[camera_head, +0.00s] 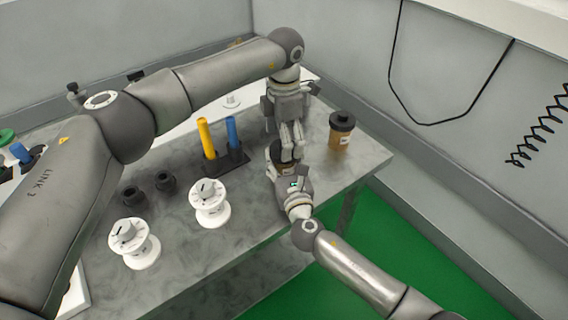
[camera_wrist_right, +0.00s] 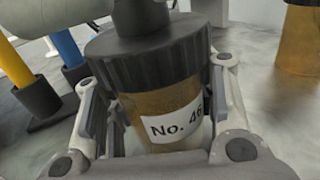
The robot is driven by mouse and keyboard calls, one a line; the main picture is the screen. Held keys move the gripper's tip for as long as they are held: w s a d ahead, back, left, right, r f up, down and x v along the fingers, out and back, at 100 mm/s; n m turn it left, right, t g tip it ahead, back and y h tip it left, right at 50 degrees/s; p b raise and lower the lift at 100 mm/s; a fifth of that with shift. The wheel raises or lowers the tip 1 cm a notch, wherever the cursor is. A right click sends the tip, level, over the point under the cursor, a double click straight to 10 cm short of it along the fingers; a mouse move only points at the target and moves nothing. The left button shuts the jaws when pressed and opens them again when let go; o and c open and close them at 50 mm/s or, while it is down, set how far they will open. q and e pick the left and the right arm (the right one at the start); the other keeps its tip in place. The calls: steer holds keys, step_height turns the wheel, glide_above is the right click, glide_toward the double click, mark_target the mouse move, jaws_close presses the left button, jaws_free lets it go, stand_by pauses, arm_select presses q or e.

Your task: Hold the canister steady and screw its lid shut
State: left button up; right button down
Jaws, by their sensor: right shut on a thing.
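An amber canister (camera_wrist_right: 160,112) with a white label, partly hidden, stands between the fingers of my right gripper (camera_wrist_right: 160,100). A dark ribbed lid (camera_wrist_right: 150,55) with a knob sits on its top; I cannot tell how tight it is. In the head view the canister (camera_head: 281,150) is mostly hidden by both grippers. My right gripper (camera_head: 285,172) reaches it from the front and is shut on it. My left gripper (camera_head: 291,150) points down at the lid from above. Its fingertips are close together there, and I cannot tell whether they grip the knob.
A second amber canister (camera_head: 340,133) with a black lid stands just right. A dark rack (camera_head: 226,163) with a yellow and a blue cylinder is left. The table's front edge is near.

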arm_select(q)
step_height(320, 180, up, 2)
steer(key=shift+r, duration=0.1)
steer(key=shift+c, duration=0.4)
steer(key=r+n, duration=0.1)
steer(key=n, duration=0.3)
steer(key=shift+r, duration=0.35)
steer(key=n, duration=0.1)
steer(key=r+n, duration=0.1)
steer(key=n, duration=0.1)
steer(key=shift+r+n, duration=0.3)
steer(key=shift+f, duration=4)
